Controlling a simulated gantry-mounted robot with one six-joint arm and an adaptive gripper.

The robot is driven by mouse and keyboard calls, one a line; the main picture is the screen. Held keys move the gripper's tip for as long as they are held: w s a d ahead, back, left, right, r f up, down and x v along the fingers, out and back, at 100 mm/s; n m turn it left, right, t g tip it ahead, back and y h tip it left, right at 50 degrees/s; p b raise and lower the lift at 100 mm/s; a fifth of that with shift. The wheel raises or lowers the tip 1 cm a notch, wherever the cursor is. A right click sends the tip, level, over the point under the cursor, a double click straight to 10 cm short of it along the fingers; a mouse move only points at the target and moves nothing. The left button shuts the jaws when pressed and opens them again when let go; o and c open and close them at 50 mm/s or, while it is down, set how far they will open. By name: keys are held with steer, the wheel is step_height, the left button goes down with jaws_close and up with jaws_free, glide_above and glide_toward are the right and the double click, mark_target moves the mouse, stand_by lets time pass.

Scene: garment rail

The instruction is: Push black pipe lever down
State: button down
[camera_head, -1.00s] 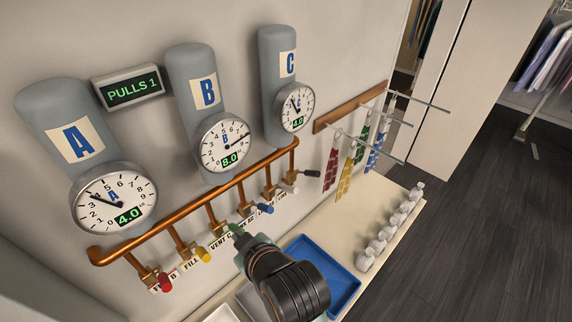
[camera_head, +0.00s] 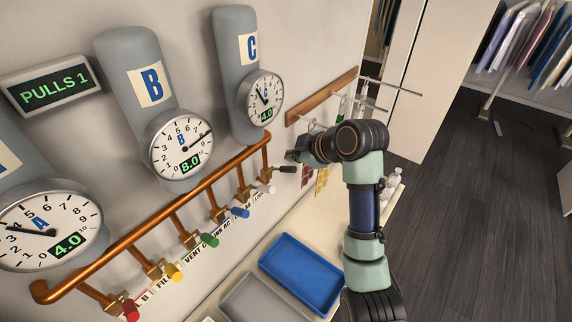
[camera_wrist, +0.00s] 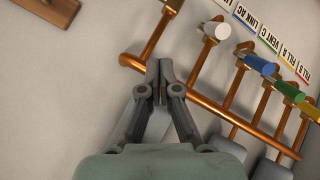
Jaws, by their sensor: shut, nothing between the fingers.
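The black pipe lever (camera_head: 287,169) sticks out from the right end of the copper pipe (camera_head: 160,215), beyond the white lever (camera_head: 265,189). In the wrist view a dark lever end (camera_wrist: 173,4) is cut off by the top edge, on a copper stem. My gripper (camera_head: 293,156) is beside and slightly above the black lever; I cannot tell whether it touches. In the wrist view my gripper (camera_wrist: 157,78) is shut and empty, its tips over the copper pipe (camera_wrist: 133,62) near the stem. The white lever (camera_wrist: 217,29) is to its right.
Blue (camera_head: 240,213), green (camera_head: 209,240), yellow (camera_head: 174,272) and red (camera_head: 130,310) levers line the pipe to the left. Gauge C (camera_head: 261,98) is above. A wooden rack with metal rods (camera_head: 322,97) is behind my arm. A blue tray (camera_head: 300,272) lies below.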

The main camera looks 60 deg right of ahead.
steer(key=p, duration=0.2)
glide_above(283, 169)
steer(key=a, duration=0.3)
step_height(283, 169, down, 6)
steer(key=shift+s+d+f, duration=0.45)
steer(key=shift+d+f, duration=0.05)
steer(key=shift+f, duration=0.2)
steer(key=shift+s+d+f, duration=0.45)
steer(key=shift+f, duration=0.25)
